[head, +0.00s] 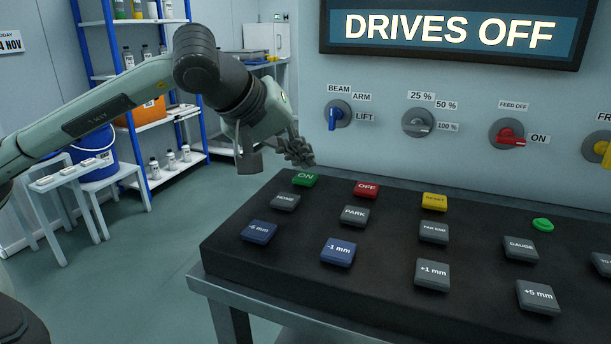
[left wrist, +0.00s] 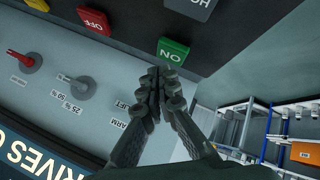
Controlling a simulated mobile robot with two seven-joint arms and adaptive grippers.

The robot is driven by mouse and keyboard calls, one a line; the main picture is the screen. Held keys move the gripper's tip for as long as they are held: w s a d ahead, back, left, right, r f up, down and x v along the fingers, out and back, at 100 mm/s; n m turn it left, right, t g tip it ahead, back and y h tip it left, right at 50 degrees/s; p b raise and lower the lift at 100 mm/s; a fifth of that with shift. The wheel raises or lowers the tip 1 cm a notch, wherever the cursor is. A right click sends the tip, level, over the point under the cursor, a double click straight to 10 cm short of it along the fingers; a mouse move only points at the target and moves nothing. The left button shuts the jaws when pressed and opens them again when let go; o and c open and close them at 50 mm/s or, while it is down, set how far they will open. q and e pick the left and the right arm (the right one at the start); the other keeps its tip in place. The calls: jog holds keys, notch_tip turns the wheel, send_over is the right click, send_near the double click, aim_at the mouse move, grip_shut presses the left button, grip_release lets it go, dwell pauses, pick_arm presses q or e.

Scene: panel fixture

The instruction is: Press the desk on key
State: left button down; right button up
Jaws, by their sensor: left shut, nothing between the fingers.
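The green ON key (head: 305,180) sits at the far left corner of the black desk panel (head: 330,285). It also shows in the left wrist view (left wrist: 172,50), just beyond my fingertips. My left gripper (head: 303,161) is shut and empty, just above and behind the ON key in the head view. In the left wrist view its fingertips (left wrist: 161,72) point at the key's near edge; I cannot tell whether they touch it. The display (head: 450,30) reads DRIVES OFF. My right gripper is not in view.
The red OFF key (head: 366,190) is to the right of ON, and the grey HOME key (head: 285,202) is in front of it. Rotary switches, including a blue one (head: 337,114), are on the wall behind. A blue shelf rack (head: 150,90) and white stools (head: 75,190) stand at left.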

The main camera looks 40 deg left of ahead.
aim_at(302, 178)
pick_arm(q)
jog(key=shift+f, duration=0.15)
dwell(0.3)
jog(key=shift+f+b, duration=0.25)
jog(key=shift+b, duration=0.2)
jog(key=shift+f+b, duration=0.45)
jog(key=shift+f, duration=0.05)
dwell(0.3)
dwell(0.4)
jog(key=shift+r+p, duration=0.8)
jog(key=shift+r, duration=0.1)
notch_tip(302, 178, up, 5)
jog(key=p, duration=0.4)
jog(key=shift+p, duration=0.3)
dwell(0.4)
